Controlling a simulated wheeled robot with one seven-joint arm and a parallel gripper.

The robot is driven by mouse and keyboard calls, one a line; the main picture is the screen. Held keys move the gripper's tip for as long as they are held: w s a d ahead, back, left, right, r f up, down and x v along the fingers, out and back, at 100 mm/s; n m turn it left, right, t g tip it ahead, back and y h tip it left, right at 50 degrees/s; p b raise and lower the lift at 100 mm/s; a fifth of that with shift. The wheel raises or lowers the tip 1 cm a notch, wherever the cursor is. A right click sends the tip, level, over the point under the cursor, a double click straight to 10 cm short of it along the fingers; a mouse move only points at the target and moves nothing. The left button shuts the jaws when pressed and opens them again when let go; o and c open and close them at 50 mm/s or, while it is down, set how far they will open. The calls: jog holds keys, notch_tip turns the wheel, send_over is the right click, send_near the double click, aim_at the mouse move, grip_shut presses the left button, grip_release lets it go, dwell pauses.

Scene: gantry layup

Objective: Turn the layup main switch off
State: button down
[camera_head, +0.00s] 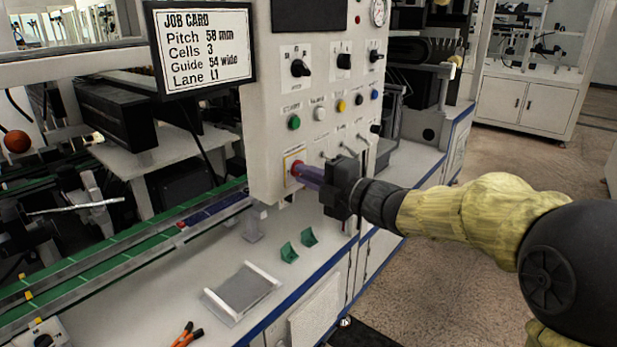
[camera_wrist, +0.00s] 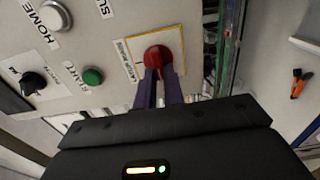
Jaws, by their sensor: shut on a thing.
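The layup main switch (camera_wrist: 157,55) is a red rotary knob on a square plate with a yellow border, low on the white control panel (camera_head: 272,115). In the head view the knob (camera_head: 297,168) is partly hidden by my fingers. My gripper (camera_head: 303,174) reaches it from the right. In the wrist view my gripper (camera_wrist: 158,74) has its two purple fingers shut on the knob's red handle, one on each side. Lettering beside the plate is too small to read fully.
A green button (camera_head: 294,122), black selector knobs (camera_head: 301,68) and small levers sit near the switch. A job card (camera_head: 203,47) hangs at upper left. Below are a white worktop (camera_head: 330,240) with green brackets (camera_head: 289,252), a grey tray (camera_head: 243,290) and orange-handled pliers (camera_head: 187,336).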

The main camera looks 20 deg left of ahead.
jog(key=c, duration=1.5)
grip_release()
jog(key=v, duration=1.7)
jog(key=shift+d+p, duration=0.25)
jog(key=shift+p, duration=0.15)
jog(key=shift+s+f, duration=0.1)
jog(key=shift+f, duration=0.05)
